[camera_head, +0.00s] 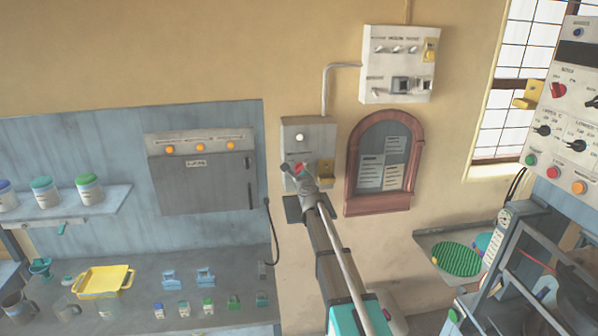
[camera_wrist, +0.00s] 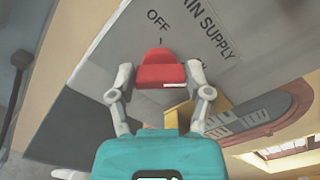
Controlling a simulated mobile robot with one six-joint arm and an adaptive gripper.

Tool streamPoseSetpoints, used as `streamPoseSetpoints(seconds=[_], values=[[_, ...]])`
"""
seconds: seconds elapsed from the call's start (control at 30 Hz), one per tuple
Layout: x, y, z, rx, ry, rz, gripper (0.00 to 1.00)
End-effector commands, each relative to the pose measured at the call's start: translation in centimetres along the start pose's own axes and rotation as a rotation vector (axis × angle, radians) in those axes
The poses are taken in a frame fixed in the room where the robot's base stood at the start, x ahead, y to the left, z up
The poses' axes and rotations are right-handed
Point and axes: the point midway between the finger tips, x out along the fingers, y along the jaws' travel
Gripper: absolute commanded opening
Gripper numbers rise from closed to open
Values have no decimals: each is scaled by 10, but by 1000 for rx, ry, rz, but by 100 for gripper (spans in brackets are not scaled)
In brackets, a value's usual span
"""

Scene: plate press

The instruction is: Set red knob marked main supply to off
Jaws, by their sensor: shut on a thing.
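The red knob (camera_wrist: 160,68) sits on a grey panel (camera_wrist: 110,50) lettered "MAIN SUPPLY" and "OFF". My gripper (camera_wrist: 160,78) is shut on the knob, with one finger on each side. The "OFF" mark lies above the knob in the wrist view. A white line shows on the knob's lower right face. Another label to the lower right is mostly hidden by a finger. In the head view the knob (camera_head: 299,168) is a small red patch at my gripper (camera_head: 297,173), on the grey wall box (camera_head: 308,131).
A yellow part (camera_head: 325,168) is on the same box, right of the knob, close to my gripper. A red-framed notice board (camera_head: 350,190) hangs to the right. A white switch box (camera_head: 378,75) is above. A bench with jars stands left.

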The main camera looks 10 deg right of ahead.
Motion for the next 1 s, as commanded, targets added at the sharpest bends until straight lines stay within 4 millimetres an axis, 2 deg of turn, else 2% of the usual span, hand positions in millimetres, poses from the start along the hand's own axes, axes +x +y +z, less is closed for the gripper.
streamPoseSetpoints(seconds=[0.37,1.0], values=[[0,2,-1,-260,-1,2,16],[-1,4,-3,-867,0,1,16]])
